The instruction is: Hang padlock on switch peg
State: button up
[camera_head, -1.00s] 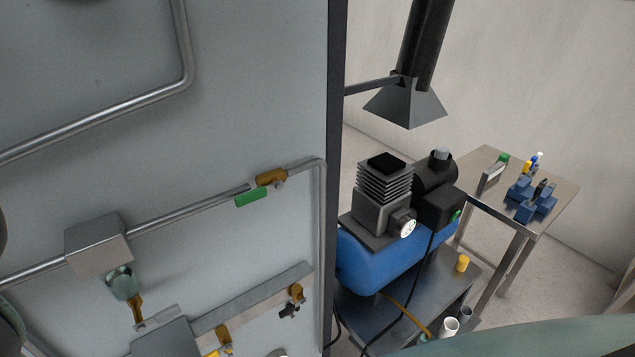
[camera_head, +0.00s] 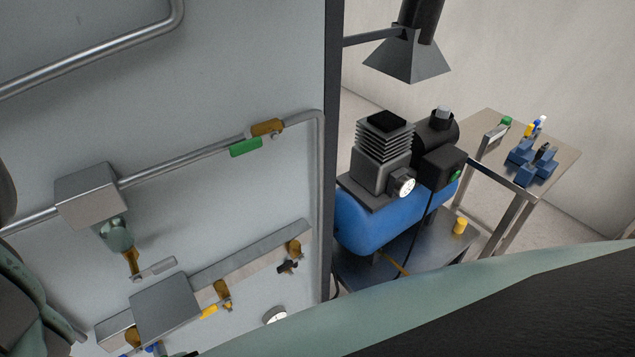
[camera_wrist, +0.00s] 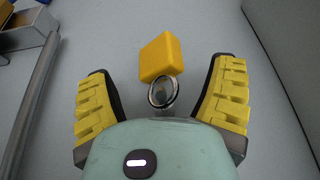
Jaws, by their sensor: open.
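In the wrist view, my gripper (camera_wrist: 162,100) is open, its yellow ribbed fingers standing well apart. An orange-yellow block (camera_wrist: 160,57), which looks like the padlock body, lies just beyond and between the fingers, tilted. A shiny round metal ring or knob (camera_wrist: 163,92) sits below it between the fingers; I cannot tell whether the two are joined. Neither finger visibly touches them. In the head view, a small yellow piece (camera_head: 209,312) hangs under a brass valve, too small to identify. I cannot make out the switch peg for certain.
A grey panel (camera_head: 215,60) carries pipes, a grey box (camera_head: 92,195), a lower box (camera_head: 165,308) and a gauge (camera_head: 275,315). To the right stand a blue compressor (camera_head: 370,215) and a metal table (camera_head: 555,165). My own arm covers the lower right.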

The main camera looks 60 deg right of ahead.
jog(key=shift+w+d+f, duration=0.1)
jog(key=shift+w+f, duration=0.05)
jog(key=shift+f, duration=0.25)
jog(key=c, duration=1.4)
jog(key=shift+s+r+p, duration=0.25)
jog(key=shift+r+p, duration=0.2)
jog(key=shift+r, duration=0.1)
jog(key=shift+s+a, duration=0.1)
jog(key=shift+a, duration=0.1)
jog(key=shift+s+a+p, duration=0.3)
jog(key=shift+s+p, duration=0.05)
jog(key=shift+s, duration=0.5)
jog(key=shift+s+a+p, duration=0.3)
jog(key=shift+s+p, duration=0.05)
jog(key=shift+s, duration=0.45)
jog(key=shift+s, duration=0.1)
